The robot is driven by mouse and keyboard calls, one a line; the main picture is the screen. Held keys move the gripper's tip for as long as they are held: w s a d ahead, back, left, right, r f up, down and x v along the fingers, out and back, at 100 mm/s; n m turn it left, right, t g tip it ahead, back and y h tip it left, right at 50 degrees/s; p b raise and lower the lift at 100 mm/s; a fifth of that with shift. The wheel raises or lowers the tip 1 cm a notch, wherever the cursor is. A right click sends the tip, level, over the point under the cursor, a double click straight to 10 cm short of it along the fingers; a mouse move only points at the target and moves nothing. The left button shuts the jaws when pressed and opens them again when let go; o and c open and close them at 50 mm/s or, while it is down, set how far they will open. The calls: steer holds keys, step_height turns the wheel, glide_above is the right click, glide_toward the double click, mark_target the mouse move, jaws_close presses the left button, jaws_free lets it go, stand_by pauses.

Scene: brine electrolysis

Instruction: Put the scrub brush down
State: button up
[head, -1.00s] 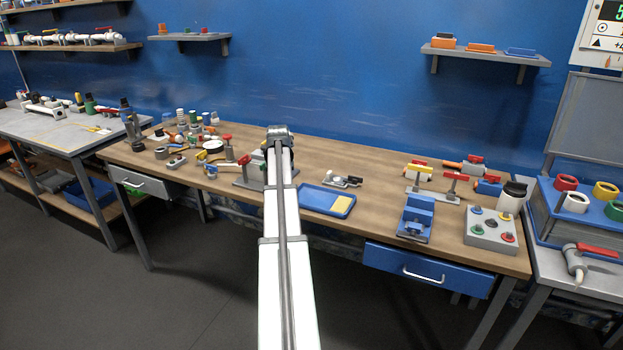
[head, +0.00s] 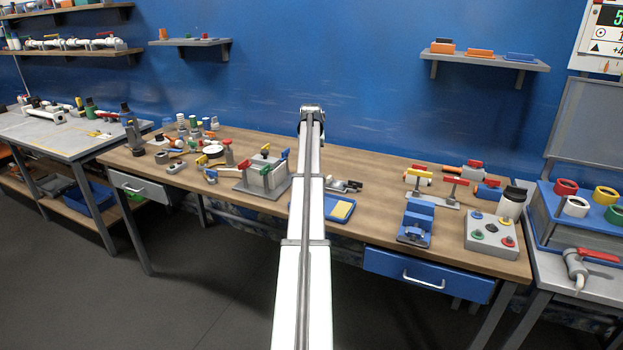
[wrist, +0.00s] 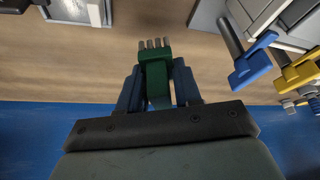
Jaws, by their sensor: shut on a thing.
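In the wrist view my gripper (wrist: 157,82) is shut on the scrub brush (wrist: 154,56). The brush is green with a row of pale bristles at its far end, and it sits between the dark blue fingers. The wooden bench top shows beyond the bristles; I cannot tell how high the brush is above it. In the head view my arm hides the gripper and the brush.
A grey box with coloured valve handles (head: 262,178) stands left of my arm. A blue tray (head: 328,219) with a yellow sponge (head: 342,209) is just right, partly covered by my arm. A blue vise-like block (head: 416,222) stands farther right. Bare bench (head: 375,205) lies between.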

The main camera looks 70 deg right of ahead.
step_height(320, 180, down, 9)
stand_by(0.5)
steer(key=shift+f, duration=0.2)
steer(key=o, duration=0.9)
steer(key=shift+o, duration=0.2)
steer(key=v, duration=1.2)
steer(key=shift+r, duration=0.15)
